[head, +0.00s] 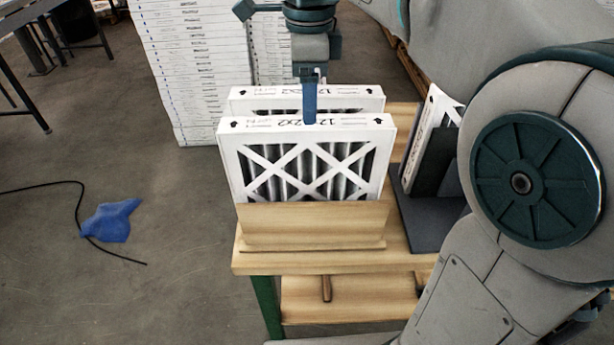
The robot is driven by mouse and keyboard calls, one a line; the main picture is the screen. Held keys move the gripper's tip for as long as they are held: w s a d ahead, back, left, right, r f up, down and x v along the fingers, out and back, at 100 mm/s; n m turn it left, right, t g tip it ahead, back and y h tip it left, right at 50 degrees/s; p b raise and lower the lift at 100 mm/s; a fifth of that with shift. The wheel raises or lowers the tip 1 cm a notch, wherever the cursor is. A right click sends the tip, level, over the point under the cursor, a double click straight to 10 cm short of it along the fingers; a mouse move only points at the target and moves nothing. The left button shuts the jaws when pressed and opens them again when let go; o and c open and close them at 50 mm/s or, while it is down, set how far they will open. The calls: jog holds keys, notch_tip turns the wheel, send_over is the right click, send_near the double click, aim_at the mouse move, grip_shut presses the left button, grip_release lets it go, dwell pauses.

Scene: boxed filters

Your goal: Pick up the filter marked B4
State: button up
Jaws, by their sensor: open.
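Two white-framed boxed filters stand upright, one behind the other, in a wooden holder (315,228) on a table. The front filter (230,160) shows its dark pleats behind a white lattice; the rear filter (366,98) shows mostly its top edge. Their top edges carry black arrows and print like "12x2x2". I cannot make out a B4 mark on either. My gripper (309,118) points down over the middle of the filters, its blue finger overlapping the front filter's top edge. It is open; I cannot tell whether it touches or straddles a filter.
Another white filter (424,118) leans in a dark grey stand (425,215) at the right, partly hidden by my arm. A tall stack of white boxes (185,70) stands behind. A blue cloth (110,221) and black cable (60,185) lie on the floor at left.

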aim_at(308, 146)
notch_tip(308, 146, down, 5)
jog(key=shift+f, duration=0.1)
jog(key=f, duration=0.4)
jog(key=shift+s+a+f, duration=0.1)
jog(key=shift+s+f, duration=0.1)
jog(key=shift+s, duration=0.2)
jog(key=shift+f, duration=0.55)
jog(key=shift+w, duration=0.1)
jog(key=c, duration=1.4)
jog(key=shift+r, duration=0.1)
